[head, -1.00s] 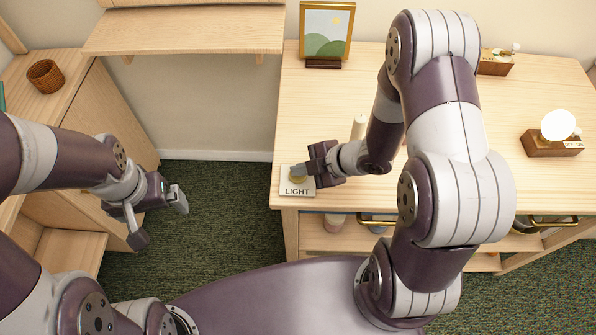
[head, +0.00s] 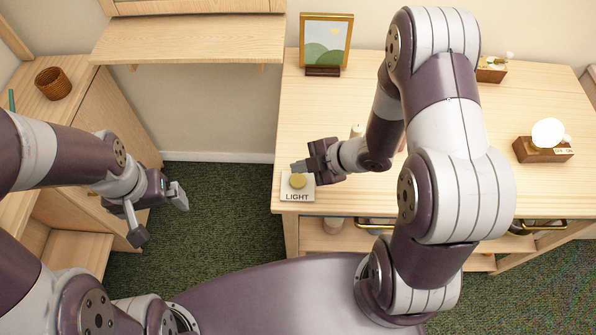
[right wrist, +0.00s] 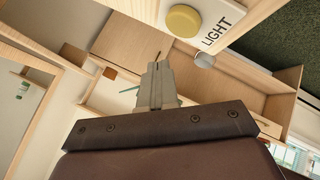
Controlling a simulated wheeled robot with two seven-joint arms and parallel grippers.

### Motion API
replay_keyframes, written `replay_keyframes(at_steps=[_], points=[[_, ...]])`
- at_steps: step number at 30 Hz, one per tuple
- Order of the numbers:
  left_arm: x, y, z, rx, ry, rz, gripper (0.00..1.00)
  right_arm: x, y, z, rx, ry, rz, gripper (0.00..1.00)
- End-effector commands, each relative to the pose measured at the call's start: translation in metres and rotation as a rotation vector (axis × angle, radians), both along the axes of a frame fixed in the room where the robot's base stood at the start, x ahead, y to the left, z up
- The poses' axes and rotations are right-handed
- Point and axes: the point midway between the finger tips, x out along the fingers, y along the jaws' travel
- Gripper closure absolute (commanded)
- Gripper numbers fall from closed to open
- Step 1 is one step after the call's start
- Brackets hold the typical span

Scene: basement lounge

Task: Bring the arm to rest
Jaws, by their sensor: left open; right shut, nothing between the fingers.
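My right gripper (head: 300,166) is shut and empty, just behind and above the yellow button of the light switch plate. The plate (head: 297,195), marked LIGHT, lies at the front left corner of the wooden table, and its round yellow button (head: 298,180) shows clear of the fingers. In the right wrist view, the shut fingers (right wrist: 157,80) point away from the camera, with the button (right wrist: 184,22) beyond them at the top. My left gripper (head: 160,215) is open and empty, over the green carpet between the left cabinet and the table.
The wooden table (head: 460,130) also carries a framed picture (head: 326,42), a lamp on a wooden block (head: 546,140) and a small wooden box (head: 491,70). A wall shelf (head: 190,38) juts out at the back.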

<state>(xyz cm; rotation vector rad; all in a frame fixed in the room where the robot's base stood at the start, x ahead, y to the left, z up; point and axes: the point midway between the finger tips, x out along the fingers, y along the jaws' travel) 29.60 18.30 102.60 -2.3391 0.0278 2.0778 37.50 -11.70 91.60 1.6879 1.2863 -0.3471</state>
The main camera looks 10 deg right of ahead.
Motion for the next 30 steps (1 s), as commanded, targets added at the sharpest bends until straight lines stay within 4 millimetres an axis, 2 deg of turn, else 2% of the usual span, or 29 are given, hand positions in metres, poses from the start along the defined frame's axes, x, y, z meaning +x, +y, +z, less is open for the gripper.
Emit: replay_keyframes(at_steps=[1,5,20,23,26,27,28,30], points=[[0.0,0.0,0.015,0.0,0.0,0.0,0.0,0.0,0.0,0.015,0.0,0.0,0.0,1.0],[0.0,0.0,0.028,0.0,0.0,0.0,0.0,0.0,0.0,0.028,0.0,0.0,0.0,1.0],[0.0,0.0,0.024,0.0,0.0,0.0,0.0,0.0,0.0,0.025,0.0,0.0,0.0,1.0],[0.0,0.0,0.024,0.0,0.0,0.0,0.0,-0.003,-0.006,0.018,-0.012,0.06,-0.053,1.0],[0.0,0.0,0.025,0.0,0.0,0.0,0.0,-0.016,-0.051,-0.003,-0.126,0.3,-0.393,1.0],[0.0,0.0,0.025,0.0,0.0,0.0,0.0,-0.021,-0.076,0.001,-0.179,0.403,-0.609,1.0],[0.0,0.0,0.025,0.0,0.0,0.0,0.0,-0.028,-0.093,0.009,-0.211,0.476,-0.783,1.0],[0.0,0.0,0.025,0.0,0.0,0.0,0.0,-0.052,-0.113,0.038,-0.233,0.636,-1.172,1.0]])
